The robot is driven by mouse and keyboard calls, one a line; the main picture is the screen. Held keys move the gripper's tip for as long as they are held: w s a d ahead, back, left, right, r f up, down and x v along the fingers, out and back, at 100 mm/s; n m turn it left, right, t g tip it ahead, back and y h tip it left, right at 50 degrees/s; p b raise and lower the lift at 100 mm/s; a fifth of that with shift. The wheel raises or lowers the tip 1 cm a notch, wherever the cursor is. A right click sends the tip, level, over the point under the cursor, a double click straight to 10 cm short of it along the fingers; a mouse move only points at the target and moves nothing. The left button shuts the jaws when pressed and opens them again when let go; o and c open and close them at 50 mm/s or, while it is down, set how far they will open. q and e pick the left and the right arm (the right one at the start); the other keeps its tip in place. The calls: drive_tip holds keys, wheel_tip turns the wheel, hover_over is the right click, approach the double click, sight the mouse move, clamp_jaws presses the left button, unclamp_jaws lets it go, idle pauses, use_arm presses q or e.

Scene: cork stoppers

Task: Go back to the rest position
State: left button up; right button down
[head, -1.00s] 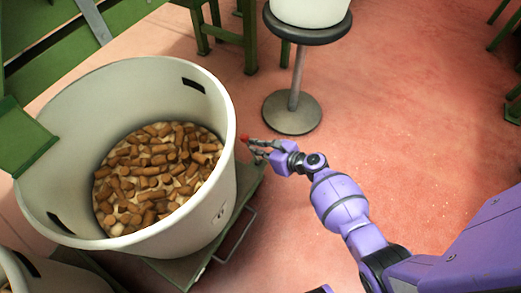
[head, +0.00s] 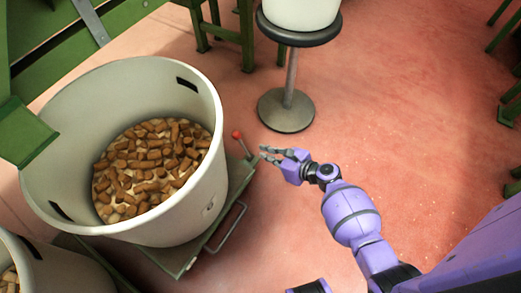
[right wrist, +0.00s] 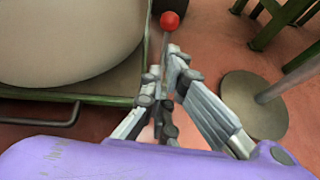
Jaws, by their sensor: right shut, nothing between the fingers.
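My right gripper (head: 264,153) is shut and empty. It is over the pink floor, just right of a lever with a red ball knob (head: 237,134) and apart from it in the head view. In the right wrist view the fingers (right wrist: 165,65) point toward the red knob (right wrist: 170,20), which shows just beyond their tips. My left gripper is not in view.
A large white tub (head: 205,190) of cork stoppers (head: 150,165) stands on a green wheeled platform (head: 240,178) at left. A round-based stool (head: 286,111) stands behind the gripper. Green furniture legs (head: 247,35) are at the back. Open floor (head: 420,130) lies right.

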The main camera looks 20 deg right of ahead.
drive_tip(key=p+v, duration=0.1)
drive_tip(key=v, duration=0.3)
drive_tip(key=shift+r, duration=0.25)
